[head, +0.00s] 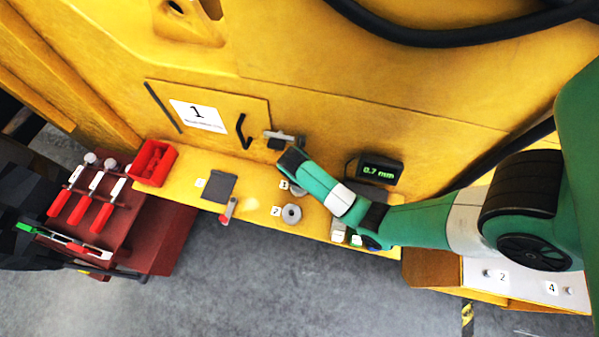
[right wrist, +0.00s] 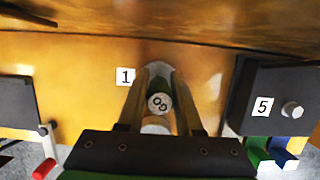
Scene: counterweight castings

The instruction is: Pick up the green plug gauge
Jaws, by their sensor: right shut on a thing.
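The green plug gauge (right wrist: 158,103) shows end-on in the right wrist view, between my right gripper's fingers. Its round pale end carries dark "GO" lettering, with a thin green edge beside it. My right gripper (right wrist: 160,80) is shut on it. In the head view my right gripper (head: 283,139) is at the back of the yellow ledge, near the black door handle. The gauge cannot be made out there. My left gripper is in neither view.
A red bin (head: 153,163) and a dark red cart (head: 140,222) stand left. A gauge display (head: 380,171) is behind my right arm.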

